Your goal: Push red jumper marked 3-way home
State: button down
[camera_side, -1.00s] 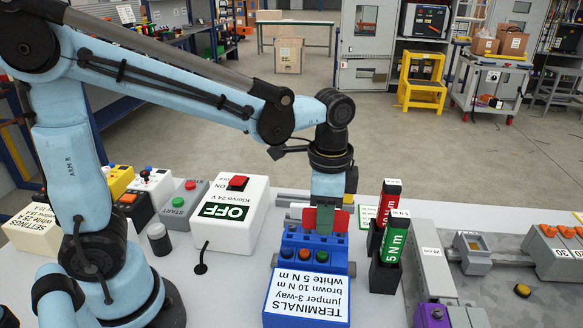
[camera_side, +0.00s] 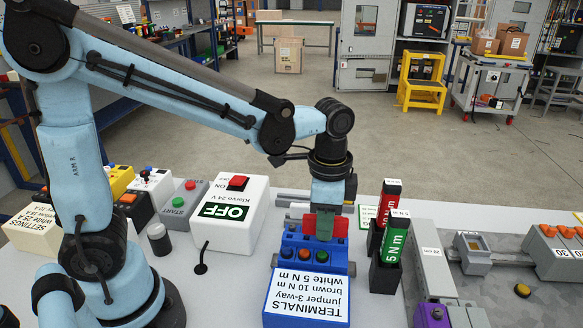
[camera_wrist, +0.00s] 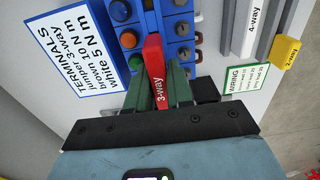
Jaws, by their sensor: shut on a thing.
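The red jumper (camera_wrist: 155,62), marked 3-way, is gripped between the green fingers of my gripper (camera_wrist: 158,84) in the wrist view. In the side view my gripper (camera_side: 325,226) points down at the back of the terminal block (camera_side: 315,243), and red parts of the jumper (camera_side: 340,227) show beside the fingers. The jumper's underside is hidden, so I cannot tell how deep it sits. The TERMINALS label (camera_side: 307,297) lists "jumper 3-way".
A white box marked OFF (camera_side: 233,211) with a red button stands left of the block.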

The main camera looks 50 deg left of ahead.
jog(key=shift+f, duration=0.6)
jog(key=c, duration=0.9)
grip_release()
notch_tip(320, 180, up, 12)
jog(key=shift+r, duration=0.1)
jog(key=shift+s+a+f+n+t, duration=0.8)
jog(key=shift+a+f+n+t, duration=0.4)
jog(key=shift+a+n, duration=0.25)
jog(key=shift+s+a+f+n+t, duration=0.75)
jog(key=shift+a+f+n+t, duration=0.5)
jog(key=shift+n, duration=0.3)
jog(key=shift+s+a+f+n+t, duration=0.8)
jog(key=shift+a+f+n+t, duration=0.35)
jog(key=shift+a+n, duration=0.3)
